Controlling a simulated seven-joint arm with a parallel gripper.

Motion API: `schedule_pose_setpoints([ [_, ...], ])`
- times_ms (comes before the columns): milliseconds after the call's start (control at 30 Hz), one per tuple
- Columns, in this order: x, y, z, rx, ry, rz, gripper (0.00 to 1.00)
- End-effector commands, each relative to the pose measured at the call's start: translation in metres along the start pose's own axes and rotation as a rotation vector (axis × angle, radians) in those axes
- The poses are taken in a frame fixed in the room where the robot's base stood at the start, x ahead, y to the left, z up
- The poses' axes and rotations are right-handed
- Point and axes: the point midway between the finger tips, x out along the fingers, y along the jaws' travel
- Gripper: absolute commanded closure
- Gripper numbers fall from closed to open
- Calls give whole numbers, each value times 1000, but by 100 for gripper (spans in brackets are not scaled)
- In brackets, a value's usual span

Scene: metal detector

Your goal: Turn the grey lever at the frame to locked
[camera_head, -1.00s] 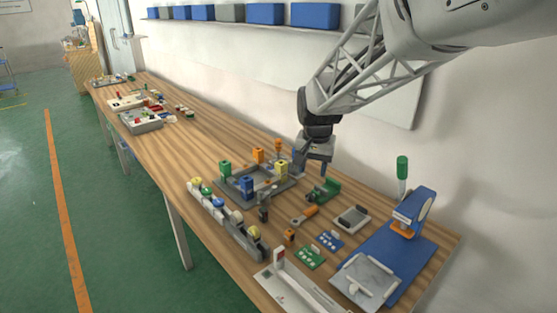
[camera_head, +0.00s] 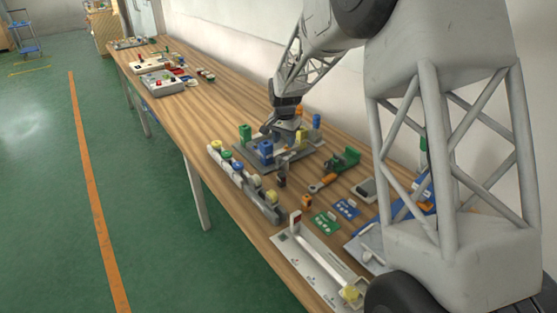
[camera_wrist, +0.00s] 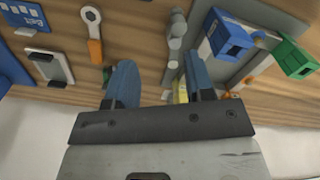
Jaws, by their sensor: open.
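The grey frame (camera_head: 243,153) lies on the bench with green, blue and other coloured blocks at its corners; part of it also shows in the wrist view (camera_wrist: 248,68). A small grey lever-like part (camera_head: 281,176) stands at the frame's near right side. A grey part with a rounded head, likely this lever (camera_wrist: 177,28), shows in the wrist view, beyond the fingertips. My gripper (camera_head: 272,129) is above the frame's far side. In the wrist view my gripper (camera_wrist: 160,80) is open, with no object held. A yellow piece (camera_wrist: 181,92) shows between the fingers, partly hidden. I cannot read the lever's locked marking.
A blue block (camera_wrist: 228,36) and green block (camera_wrist: 296,56) stand close to the right finger. An orange-handled wrench (camera_head: 323,183), a green fixture (camera_head: 343,160) and a row of coloured parts (camera_head: 240,178) surround the frame. My arm hides the bench's right end.

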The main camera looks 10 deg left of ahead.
Motion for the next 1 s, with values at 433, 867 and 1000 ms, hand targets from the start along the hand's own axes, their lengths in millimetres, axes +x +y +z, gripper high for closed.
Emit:
schedule_pose_setpoints([
  [433, 24, -26, -7, 16, -7, 6, 51],
  [867, 32, -26, -7, 16, -8, 7, 51],
  [1000, 45, -25, -7, 16, -8, 7, 51],
])
